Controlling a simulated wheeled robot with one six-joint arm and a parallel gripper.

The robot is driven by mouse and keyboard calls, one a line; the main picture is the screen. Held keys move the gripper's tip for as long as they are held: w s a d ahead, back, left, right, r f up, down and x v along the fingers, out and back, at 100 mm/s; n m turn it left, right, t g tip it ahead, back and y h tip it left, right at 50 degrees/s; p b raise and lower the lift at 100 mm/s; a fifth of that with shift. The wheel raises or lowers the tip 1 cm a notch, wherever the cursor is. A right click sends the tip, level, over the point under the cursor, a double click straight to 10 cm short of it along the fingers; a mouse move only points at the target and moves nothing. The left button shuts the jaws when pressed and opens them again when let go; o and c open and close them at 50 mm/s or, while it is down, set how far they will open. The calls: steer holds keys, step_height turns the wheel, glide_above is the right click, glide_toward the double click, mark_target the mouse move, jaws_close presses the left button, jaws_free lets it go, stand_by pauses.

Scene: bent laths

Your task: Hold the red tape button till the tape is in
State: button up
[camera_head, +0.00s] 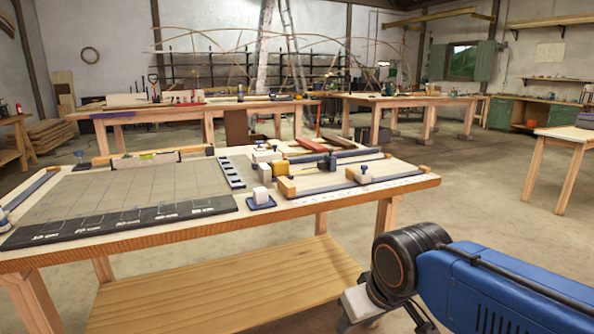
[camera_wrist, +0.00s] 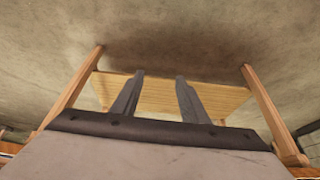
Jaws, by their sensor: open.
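A yellow and black item (camera_head: 312,160), possibly the tape, sits on the workbench (camera_head: 225,222) right of its middle. It is too small to make out a red button or how far any tape is out. My gripper (camera_wrist: 159,78) is open in the wrist view, with two grey fingers apart and nothing between them. Beyond the fingers are the bench's wooden lower shelf (camera_wrist: 215,98) and two legs. In the head view my blue arm comes in at the lower right, in front of the bench; the fingers cannot be made out there.
A dark gridded board (camera_head: 130,195) covers the bench's left part. A white block on a blue base (camera_head: 262,202) stands near the front edge. Rails with wooden blocks (camera_head: 350,178) lie at the right. Other benches (camera_head: 205,110) stand behind.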

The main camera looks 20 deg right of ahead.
stand_by(0.4)
jaws_close()
stand_by(1.5)
